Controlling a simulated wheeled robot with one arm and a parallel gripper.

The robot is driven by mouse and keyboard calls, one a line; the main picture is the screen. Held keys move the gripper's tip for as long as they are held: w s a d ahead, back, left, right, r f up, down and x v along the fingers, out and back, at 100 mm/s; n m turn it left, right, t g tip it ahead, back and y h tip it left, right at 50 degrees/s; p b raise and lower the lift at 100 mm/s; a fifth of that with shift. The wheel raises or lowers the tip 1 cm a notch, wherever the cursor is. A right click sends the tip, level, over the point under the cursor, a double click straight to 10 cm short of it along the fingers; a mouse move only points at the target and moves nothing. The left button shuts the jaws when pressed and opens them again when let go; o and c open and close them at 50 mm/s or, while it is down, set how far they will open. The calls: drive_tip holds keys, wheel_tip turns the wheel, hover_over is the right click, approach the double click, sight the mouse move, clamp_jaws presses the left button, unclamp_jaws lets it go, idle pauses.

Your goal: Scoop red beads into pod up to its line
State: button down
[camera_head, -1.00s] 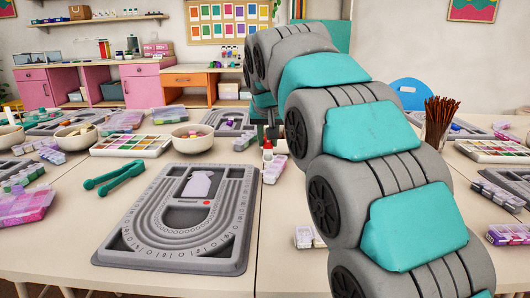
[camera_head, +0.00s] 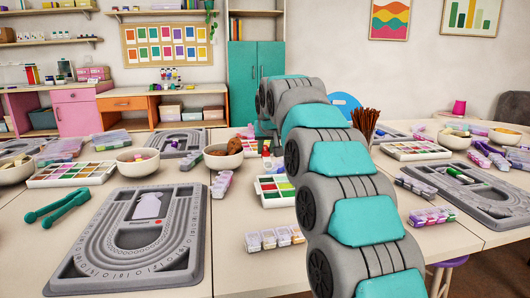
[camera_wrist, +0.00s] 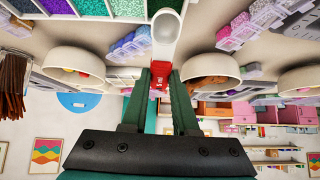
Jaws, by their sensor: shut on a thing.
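My gripper (camera_wrist: 160,85) is shut on the red handle of a scoop (camera_wrist: 167,28) in the wrist view. The scoop's pale bowl points away from the gripper, and I see no beads in it. In the head view the scoop (camera_head: 267,160) is small, and my arm partly hides the gripper. A sectioned bead tray (camera_head: 258,190) with red and green compartments lies just below it, partly behind my arm. A row of small clear-lidded pods (camera_head: 275,238) stands in front of that tray; I cannot tell which is the task's pod or see a fill line.
A bowl (camera_head: 222,160) with brown items stands behind the tray. Another grey board (camera_head: 480,195) lies at right. Bare tabletop shows around the pods.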

sight(267, 159)
drive_tip(key=shift+s+f+b, duration=0.1)
drive_tip(key=shift+f+b, duration=0.15)
drive_tip(key=shift+b, duration=0.25)
drive_tip(key=shift+s+f+t+b, duration=0.15)
drive_tip(key=shift+f+t+b, duration=0.25)
drive_tip(key=shift+b, duration=0.65)
drive_tip(key=b, duration=0.3)
drive_tip(key=s+f+t+b, duration=0.1)
drive_tip(key=b, duration=0.1)
drive_tip(key=shift+d+f+t+y+b, duration=0.15)
drive_tip(key=shift+f+t+y+b, duration=0.15)
drive_tip(key=shift+y+b, duration=0.1)
drive_tip(key=shift+s+d+f+b, duration=0.1)
drive_tip(key=shift+s+f+b, duration=0.1)
drive_tip(key=shift+f+b, duration=0.3)
drive_tip(key=shift+s+f+b, duration=0.15)
drive_tip(key=shift+f, duration=0.5)
